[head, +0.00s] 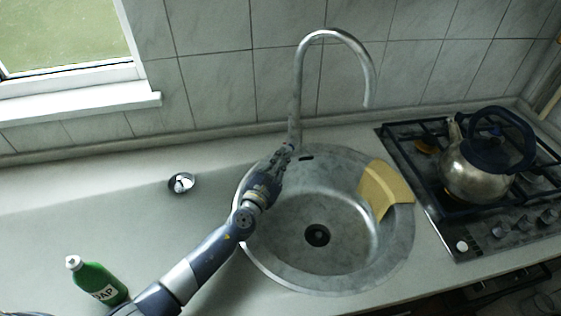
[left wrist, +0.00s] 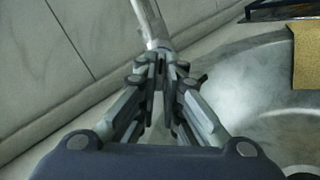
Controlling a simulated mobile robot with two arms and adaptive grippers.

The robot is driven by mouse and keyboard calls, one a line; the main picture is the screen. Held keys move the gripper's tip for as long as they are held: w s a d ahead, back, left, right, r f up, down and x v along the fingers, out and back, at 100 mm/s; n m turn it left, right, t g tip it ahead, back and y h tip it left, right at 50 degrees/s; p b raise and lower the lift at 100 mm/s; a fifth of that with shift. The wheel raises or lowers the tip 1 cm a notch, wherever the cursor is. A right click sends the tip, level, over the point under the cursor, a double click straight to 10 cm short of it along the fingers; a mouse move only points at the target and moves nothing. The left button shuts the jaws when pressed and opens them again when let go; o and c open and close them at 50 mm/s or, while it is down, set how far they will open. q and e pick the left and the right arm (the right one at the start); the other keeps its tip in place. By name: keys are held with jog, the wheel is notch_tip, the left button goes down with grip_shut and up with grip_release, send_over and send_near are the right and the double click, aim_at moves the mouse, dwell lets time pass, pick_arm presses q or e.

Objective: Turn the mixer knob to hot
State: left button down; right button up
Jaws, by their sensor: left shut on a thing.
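The tall curved metal tap (head: 298,85) stands upright at the back rim of the round sink (head: 345,268). Its lower part also shows in the left wrist view (left wrist: 152,24). My left gripper (head: 287,153) is at the foot of the tap. In the left wrist view its fingers (left wrist: 163,62) come together right at the tap's lower end, shut on the mixer knob. The knob itself is hidden by the fingers, so its turn angle cannot be seen. No water shows coming from the spout. My right gripper is in neither view.
A yellow cloth (head: 385,190) lies over the sink's right rim. A kettle (head: 480,168) stands on the gas hob (head: 480,235) at right.

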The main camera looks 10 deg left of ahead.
pick_arm(q)
jog(key=n+b, duration=0.2)
jog(key=n, duration=0.4)
jog(key=shift+f, duration=0.1)
jog(key=n+b, duration=0.1)
jog(key=n, duration=0.4)
jog(key=shift+n, duration=0.9)
jog(key=c, duration=1.7)
grip_release()
jog(key=v, duration=1.2)
jog(key=shift+d, duration=0.1)
